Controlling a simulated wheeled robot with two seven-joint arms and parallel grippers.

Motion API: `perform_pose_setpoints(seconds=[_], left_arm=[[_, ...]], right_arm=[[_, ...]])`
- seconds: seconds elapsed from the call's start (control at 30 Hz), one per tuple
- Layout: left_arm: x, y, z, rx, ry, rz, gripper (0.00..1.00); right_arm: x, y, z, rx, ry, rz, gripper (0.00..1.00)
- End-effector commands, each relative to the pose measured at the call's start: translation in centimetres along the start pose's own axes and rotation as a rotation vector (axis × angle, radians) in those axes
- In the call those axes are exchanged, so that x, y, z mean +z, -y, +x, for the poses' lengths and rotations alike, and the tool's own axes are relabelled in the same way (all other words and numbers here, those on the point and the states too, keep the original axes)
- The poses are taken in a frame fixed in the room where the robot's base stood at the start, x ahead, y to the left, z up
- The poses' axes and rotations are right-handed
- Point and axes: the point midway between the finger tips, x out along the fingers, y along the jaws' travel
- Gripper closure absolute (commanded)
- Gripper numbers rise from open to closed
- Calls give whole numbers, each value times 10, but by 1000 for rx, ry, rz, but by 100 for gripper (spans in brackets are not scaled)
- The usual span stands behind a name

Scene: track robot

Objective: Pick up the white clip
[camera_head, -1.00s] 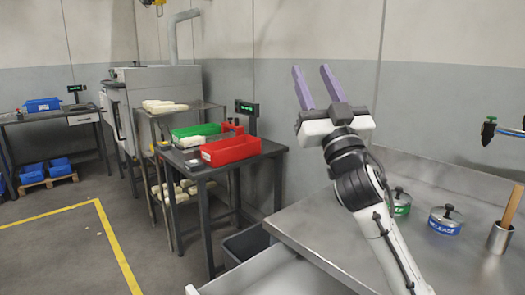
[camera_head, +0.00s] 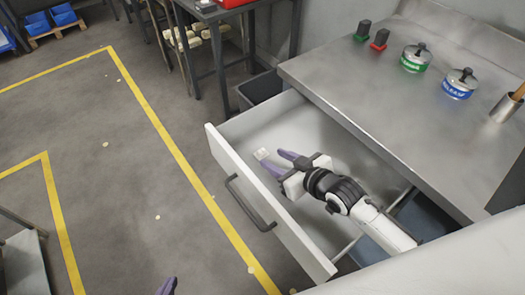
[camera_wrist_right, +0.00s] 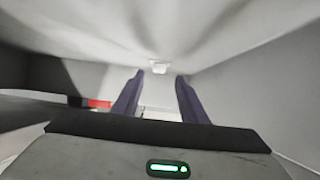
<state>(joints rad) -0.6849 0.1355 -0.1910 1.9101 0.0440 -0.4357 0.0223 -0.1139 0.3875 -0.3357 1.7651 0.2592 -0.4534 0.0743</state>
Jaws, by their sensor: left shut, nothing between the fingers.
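The small white clip (camera_head: 262,153) lies in the open drawer (camera_head: 236,137), near my right gripper's fingertips. My right gripper (camera_head: 272,157) is inside the drawer with its two purple fingers apart and empty. In the right wrist view the clip (camera_wrist_right: 160,67) appears ahead of the open fingers (camera_wrist_right: 160,76), roughly centred between the tips. Only a purple fingertip of my left gripper (camera_head: 168,286) shows at the bottom edge of the head view; it is shut, and the rest is out of frame.
The drawer's front panel with its dark handle (camera_head: 250,203) and side walls surround my right gripper. The metal worktop (camera_head: 400,110) overhangs the drawer on the right, with green and blue lidded pots (camera_head: 459,85) on it. A dark bin (camera_head: 260,88) stands behind the drawer.

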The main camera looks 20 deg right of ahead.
Motion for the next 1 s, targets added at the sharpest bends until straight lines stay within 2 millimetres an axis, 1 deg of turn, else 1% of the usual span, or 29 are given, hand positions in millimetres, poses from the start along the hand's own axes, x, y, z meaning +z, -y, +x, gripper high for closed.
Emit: perform_pose_setpoints(seconds=[0.03,0.17,0.43,0.57,0.77,0.8,0.93,1.0], left_arm=[[1,0,1,0,0,0,100],[1,0,1,0,1,0,100],[4,1,4,0,1,0,100],[5,1,4,-1,2,0,100],[5,1,4,-1,2,0,100],[5,1,4,-1,2,0,100],[5,1,4,-1,2,0,100],[5,1,4,-1,2,0,100]], right_arm=[[0,0,5,0,-1,0,61],[-1,-1,14,1,-1,0,61],[-4,-1,53,2,-1,0,61],[-4,-1,60,1,-1,-1,61],[-4,-1,60,1,-2,-1,61],[-4,-1,60,1,-2,-1,68],[-4,-1,60,1,-1,-1,90],[-4,-1,60,1,-1,-1,90]])
